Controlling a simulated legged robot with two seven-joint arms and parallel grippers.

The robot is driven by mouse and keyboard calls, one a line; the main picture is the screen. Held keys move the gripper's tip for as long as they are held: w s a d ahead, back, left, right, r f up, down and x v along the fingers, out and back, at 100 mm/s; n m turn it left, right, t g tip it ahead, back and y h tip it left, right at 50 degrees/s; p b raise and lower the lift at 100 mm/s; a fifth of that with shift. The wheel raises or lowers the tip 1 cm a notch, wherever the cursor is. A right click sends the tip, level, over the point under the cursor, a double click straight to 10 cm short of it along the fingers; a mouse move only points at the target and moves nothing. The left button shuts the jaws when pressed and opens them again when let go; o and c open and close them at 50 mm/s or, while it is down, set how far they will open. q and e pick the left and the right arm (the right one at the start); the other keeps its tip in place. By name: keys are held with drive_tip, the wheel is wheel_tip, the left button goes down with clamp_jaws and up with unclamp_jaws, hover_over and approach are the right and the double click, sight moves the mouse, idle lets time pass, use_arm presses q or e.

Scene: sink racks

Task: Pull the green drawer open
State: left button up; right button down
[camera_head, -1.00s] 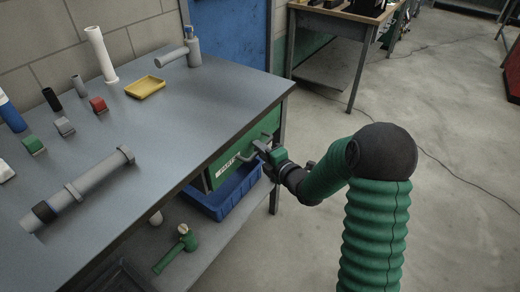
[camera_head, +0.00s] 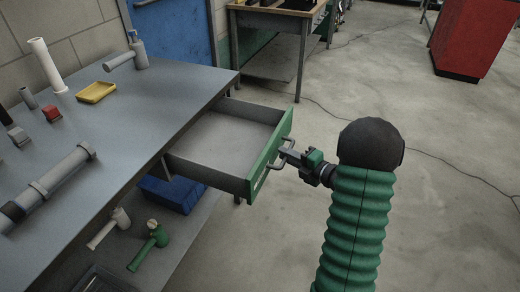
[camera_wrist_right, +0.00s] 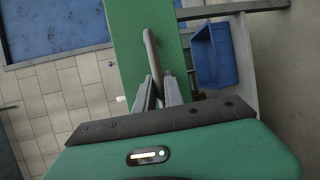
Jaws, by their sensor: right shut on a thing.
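The green drawer (camera_head: 270,158) stands pulled out from under the grey workbench (camera_head: 130,110), and its empty grey inside shows. My right gripper (camera_head: 284,155) is shut on the drawer's metal handle (camera_head: 275,168) at the front panel. In the right wrist view the handle (camera_wrist_right: 153,60) rises from between the two fingers (camera_wrist_right: 160,92), against the green front panel (camera_wrist_right: 128,40). My left gripper is not in view.
A blue bin (camera_head: 170,193) and a green mallet (camera_head: 148,248) lie on the lower shelf. Pipes and a yellow tray (camera_head: 96,93) lie on the bench top. The floor to the right is clear up to a red cabinet (camera_head: 470,40).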

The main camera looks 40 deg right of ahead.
drive_tip(key=s+d, duration=0.3)
drive_tip(key=s, duration=0.4)
drive_tip(key=shift+s+f, duration=0.15)
drive_tip(key=shift+s, duration=0.15)
drive_tip(key=c, duration=1.6)
unclamp_jaws()
drive_tip(key=shift+d, duration=0.1)
drive_tip(key=shift+o, duration=0.7)
drive_tip(key=shift+w+d, duration=0.1)
drive_tip(key=s+r+p, duration=0.2)
drive_tip(key=s+r, duration=0.1)
drive_tip(key=s, duration=1.3)
drive_tip(key=shift+s, duration=0.3)
